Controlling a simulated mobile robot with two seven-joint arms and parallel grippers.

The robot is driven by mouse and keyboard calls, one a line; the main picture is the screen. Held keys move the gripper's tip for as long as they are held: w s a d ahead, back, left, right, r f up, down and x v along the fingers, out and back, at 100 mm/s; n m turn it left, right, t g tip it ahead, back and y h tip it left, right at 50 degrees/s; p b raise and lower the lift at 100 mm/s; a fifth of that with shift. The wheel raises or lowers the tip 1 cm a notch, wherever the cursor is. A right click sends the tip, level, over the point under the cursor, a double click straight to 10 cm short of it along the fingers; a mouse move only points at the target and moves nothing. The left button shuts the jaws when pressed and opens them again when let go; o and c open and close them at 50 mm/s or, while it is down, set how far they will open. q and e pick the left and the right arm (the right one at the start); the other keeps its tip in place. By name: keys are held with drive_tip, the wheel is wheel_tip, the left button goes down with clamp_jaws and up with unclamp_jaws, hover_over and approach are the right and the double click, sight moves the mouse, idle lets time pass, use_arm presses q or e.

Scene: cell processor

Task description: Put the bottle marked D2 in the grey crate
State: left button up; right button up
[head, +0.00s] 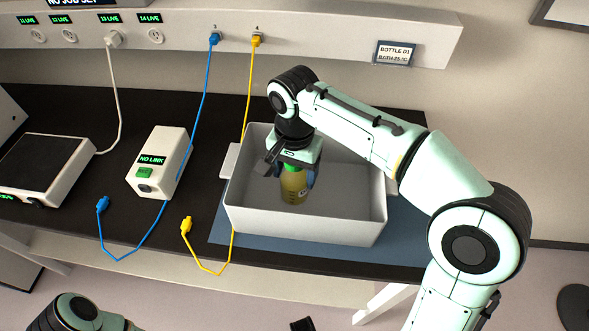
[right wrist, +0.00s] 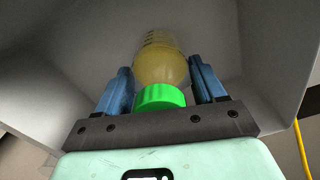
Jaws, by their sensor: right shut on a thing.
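The bottle (head: 293,190) holds yellow liquid and has a green cap. It is upright inside the grey crate (head: 305,225), and I cannot tell if it touches the floor of the crate. Its label is only partly visible and I cannot read it. My right gripper (head: 294,177) reaches down into the crate and is shut on the bottle. In the right wrist view the blue fingers are on both sides of the bottle (right wrist: 160,65), with the green cap (right wrist: 160,97) near the palm.
The crate stands on a blue mat (head: 400,237) at the right of the dark bench. To its left are a white NO LINK box (head: 158,160), loose blue (head: 103,204) and yellow (head: 186,225) plugs, and a flat white device (head: 42,168). A socket rail (head: 340,38) runs along the back.

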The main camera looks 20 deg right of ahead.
drive_tip(key=o, duration=1.5)
wheel_tip(320, 180, up, 12)
drive_tip(key=p, duration=0.3)
drive_tip(key=shift+r+p, duration=0.1)
drive_tip(key=shift+p, duration=0.3)
